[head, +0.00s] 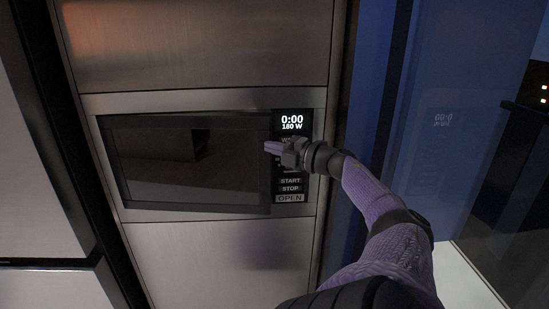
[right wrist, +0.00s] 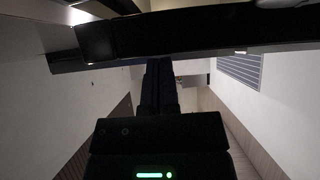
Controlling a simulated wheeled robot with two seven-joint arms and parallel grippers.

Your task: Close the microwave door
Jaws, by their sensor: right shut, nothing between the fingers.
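The microwave (head: 220,98) is built into a steel-fronted cabinet in the head view. Its dark glass door (head: 185,180) lies flush or nearly flush with the front; I cannot tell whether it is fully shut. The control panel (head: 290,189) is on its right, with a lit 0:00 and 180 W display and START, STOP and OPEN labels. My right gripper (head: 272,147) is shut and empty, its tips in front of the door's right edge beside the panel. Contact cannot be told. In the right wrist view its dark fingers (right wrist: 160,88) point towards a dark bar. My left gripper is out of view.
Steel panels lie above (head: 200,45) and below (head: 200,255) the microwave. A blue glossy surface (head: 460,120) stands to the right, behind my right arm. White cabinet fronts (head: 30,180) are at the left. The space before the door's left half looks clear.

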